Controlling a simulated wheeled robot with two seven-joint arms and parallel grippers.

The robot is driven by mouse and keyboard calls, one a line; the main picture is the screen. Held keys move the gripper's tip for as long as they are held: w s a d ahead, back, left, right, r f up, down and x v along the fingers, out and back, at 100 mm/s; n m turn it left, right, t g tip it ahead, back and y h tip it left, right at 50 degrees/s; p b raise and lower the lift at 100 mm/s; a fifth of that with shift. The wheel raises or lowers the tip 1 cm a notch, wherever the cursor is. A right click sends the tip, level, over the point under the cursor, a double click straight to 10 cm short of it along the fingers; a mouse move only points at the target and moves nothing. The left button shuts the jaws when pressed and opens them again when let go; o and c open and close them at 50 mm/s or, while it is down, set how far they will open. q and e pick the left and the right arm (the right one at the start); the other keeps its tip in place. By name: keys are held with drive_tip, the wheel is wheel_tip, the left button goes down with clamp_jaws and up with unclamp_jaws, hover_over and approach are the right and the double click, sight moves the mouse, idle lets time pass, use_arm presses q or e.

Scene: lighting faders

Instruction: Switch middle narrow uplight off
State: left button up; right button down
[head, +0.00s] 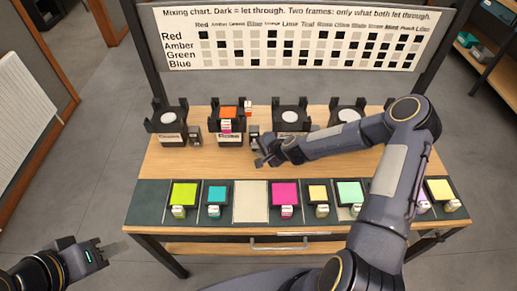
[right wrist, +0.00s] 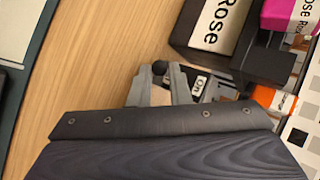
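Several black uplights stand along the back of the table. The second from the left (head: 228,139) carries an orange filter (head: 229,112) and a pink one. In the right wrist view its front label (right wrist: 213,24) reads "Rose". A small switch box (head: 254,131) stands to its right. My right gripper (head: 260,155) is low, close to this switch; contact and finger gap are unclear. My left gripper (head: 97,254) is away from the table, apparently empty.
Coloured filters, such as lime (head: 184,194) and magenta (head: 285,193), sit in a front row with one bare slot (head: 251,202). A mixing chart (head: 290,40) stands behind. Other uplights stand at left (head: 172,139) and right (head: 291,116). My right arm crosses the table's right side.

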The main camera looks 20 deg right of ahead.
drive_tip(key=f+t+b, duration=0.1)
drive_tip(key=b, duration=0.4)
drive_tip(key=shift+w, duration=0.1)
drive_tip(key=shift+b, duration=0.3)
drive_tip(key=shift+r+t, duration=0.3)
drive_tip(key=c, duration=1.3)
unclamp_jaws()
drive_tip(key=shift+w+a+f, duration=0.1)
